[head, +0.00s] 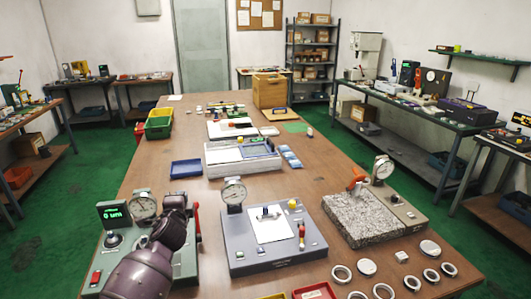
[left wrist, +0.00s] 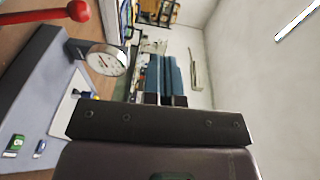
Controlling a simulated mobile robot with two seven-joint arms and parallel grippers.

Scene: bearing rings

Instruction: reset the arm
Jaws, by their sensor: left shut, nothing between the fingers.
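My right gripper is not in view. Several bearing rings (head: 342,273) lie on the table at the bottom right of the head view.
The middle gauge station (head: 240,258) has a dial and white pad. A granite block (head: 362,225) with a dial stands at right. A red-knobbed lever (left wrist: 78,10) is near the left gripper.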

